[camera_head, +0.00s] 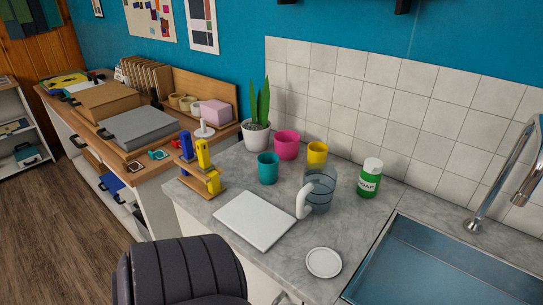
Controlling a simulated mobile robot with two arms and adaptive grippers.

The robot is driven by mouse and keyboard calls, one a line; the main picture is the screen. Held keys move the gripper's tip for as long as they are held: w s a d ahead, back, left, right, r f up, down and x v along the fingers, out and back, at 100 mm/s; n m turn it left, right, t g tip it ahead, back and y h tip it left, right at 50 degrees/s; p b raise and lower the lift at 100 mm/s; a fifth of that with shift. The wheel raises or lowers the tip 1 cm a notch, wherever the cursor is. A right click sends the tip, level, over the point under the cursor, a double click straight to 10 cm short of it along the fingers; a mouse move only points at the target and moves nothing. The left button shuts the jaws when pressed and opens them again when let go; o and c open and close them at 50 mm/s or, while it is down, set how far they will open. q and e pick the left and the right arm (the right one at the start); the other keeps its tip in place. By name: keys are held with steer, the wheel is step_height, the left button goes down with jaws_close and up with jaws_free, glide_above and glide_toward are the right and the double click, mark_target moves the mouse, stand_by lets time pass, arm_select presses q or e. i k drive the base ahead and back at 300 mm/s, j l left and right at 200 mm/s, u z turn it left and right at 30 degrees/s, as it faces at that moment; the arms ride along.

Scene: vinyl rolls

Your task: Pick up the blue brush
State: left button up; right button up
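A blue upright object (187,146), which looks like the blue brush, stands near the left end of the grey marbled counter (235,175). It is at the back of a small wooden holder (205,192). A yellow upright object (203,154) stands just right of it, with a second yellow piece (214,181) low in front. The yellow objects partly hide the lower part of the blue one. Neither of my grippers shows in the head view.
A sink (430,265) is at right.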

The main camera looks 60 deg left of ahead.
mark_target(189, 156)
steer(key=u, duration=2.65)
steer(key=i+j, duration=0.1)
steer(key=j, duration=0.3)
steer(key=i+j, duration=0.1)
steer(key=j, duration=0.65)
steer(key=i, duration=0.05)
